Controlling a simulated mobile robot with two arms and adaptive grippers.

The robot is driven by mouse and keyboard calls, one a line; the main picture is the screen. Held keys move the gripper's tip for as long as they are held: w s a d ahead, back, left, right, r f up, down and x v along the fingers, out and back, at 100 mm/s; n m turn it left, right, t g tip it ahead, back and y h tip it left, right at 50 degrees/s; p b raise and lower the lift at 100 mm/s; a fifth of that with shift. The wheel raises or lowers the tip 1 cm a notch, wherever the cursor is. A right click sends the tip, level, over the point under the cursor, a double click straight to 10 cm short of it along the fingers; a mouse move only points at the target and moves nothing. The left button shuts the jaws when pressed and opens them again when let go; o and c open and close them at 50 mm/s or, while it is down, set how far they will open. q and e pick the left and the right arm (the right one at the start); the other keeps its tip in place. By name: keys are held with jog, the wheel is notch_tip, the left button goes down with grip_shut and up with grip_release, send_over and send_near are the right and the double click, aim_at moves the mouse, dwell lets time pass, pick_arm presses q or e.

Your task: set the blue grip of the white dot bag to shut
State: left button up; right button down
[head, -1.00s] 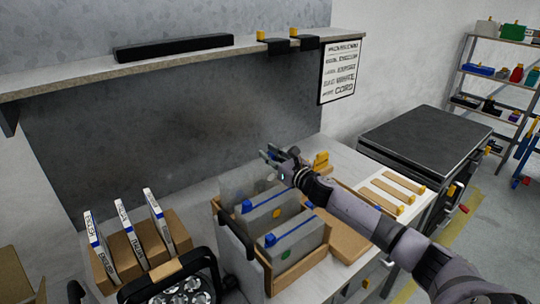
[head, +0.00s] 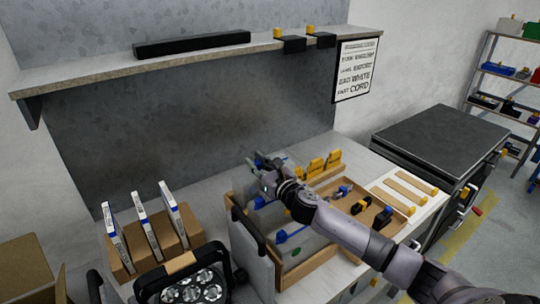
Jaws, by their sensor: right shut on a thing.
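Grey bags with blue grips stand in a wooden crate (head: 296,277) on the bench in the head view. A front bag (head: 300,250) shows a blue grip (head: 290,234), and another blue grip (head: 262,201) shows behind it. A pale, see-through bag (head: 243,181) stands at the back. I cannot make out a white dot on any bag. My right gripper (head: 264,160) is over the rear of the crate, at the top of the rear bags. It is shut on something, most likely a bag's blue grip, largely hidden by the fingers. My left gripper is not in view.
A wooden tray (head: 404,208) with black, yellow and blue fittings lies right of the crate, partly behind my arm. A lamp (head: 186,285) and upright white cards (head: 146,229) stand at left. A shelf (head: 200,62) overhangs the back. A black-topped cabinet (head: 440,137) stands at right.

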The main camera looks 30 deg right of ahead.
jog(key=shift+a, duration=0.1)
jog(key=c, duration=1.4)
grip_release()
jog(key=shift+c, duration=0.2)
jog(key=shift+s, duration=0.1)
jog(key=s, duration=0.8)
jog(key=s+d, duration=0.1)
jog(key=s, duration=0.2)
jog(key=shift+s, duration=0.4)
jog(key=shift+c, duration=0.2)
